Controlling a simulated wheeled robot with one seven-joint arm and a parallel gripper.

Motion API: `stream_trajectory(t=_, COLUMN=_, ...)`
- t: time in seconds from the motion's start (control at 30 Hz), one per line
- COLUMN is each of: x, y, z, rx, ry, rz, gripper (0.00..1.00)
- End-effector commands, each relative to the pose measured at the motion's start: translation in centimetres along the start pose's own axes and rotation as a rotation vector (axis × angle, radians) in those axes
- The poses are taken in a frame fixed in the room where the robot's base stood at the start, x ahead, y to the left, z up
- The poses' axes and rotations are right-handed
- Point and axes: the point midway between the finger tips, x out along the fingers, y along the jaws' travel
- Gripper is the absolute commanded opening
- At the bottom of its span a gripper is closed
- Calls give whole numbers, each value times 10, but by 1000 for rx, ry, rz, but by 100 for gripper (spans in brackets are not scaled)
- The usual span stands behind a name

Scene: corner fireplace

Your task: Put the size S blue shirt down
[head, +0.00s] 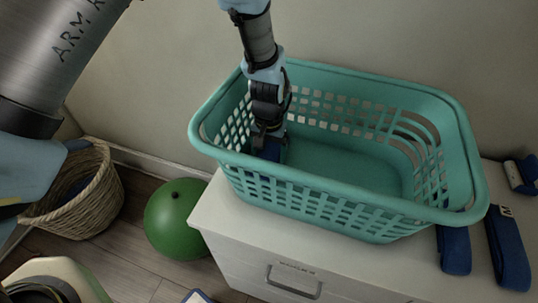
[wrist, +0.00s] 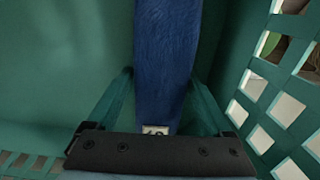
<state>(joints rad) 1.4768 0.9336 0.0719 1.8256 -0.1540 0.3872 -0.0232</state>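My gripper (head: 268,140) reaches down inside the left end of the teal laundry basket (head: 340,190). A folded blue shirt (head: 271,151) is at its fingertips, low in the basket. In the wrist view the blue shirt (wrist: 167,60) runs between the two fingers of my gripper (wrist: 163,95), with a pale size tag (wrist: 156,129) at its near end. The tag's letter is too small to read surely. The fingers lie close along both sides of the shirt; whether they press on it cannot be told. The shirt's underside is hidden.
The basket stands on a white drawer cabinet (head: 240,236). More folded blue shirts lie right of it: one (head: 454,250), another (head: 508,250) and one farther back (head: 522,175). A green ball (head: 175,220) and a wicker basket (head: 85,195) are on the floor at left. A wall is behind.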

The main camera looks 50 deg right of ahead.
Motion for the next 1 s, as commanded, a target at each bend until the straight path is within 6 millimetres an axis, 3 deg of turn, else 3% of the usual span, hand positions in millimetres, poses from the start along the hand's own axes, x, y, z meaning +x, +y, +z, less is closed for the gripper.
stream_trajectory(t=0.13, x=0, y=0, z=0, rx=0, ry=0, rz=0, gripper=100)
stream_trajectory(t=0.57, x=-11, y=0, z=-1, rx=0, ry=4, rz=0, gripper=100)
stream_trajectory(t=1.0, x=-91, y=0, z=-1, rx=-1, ry=5, rz=1, gripper=100)
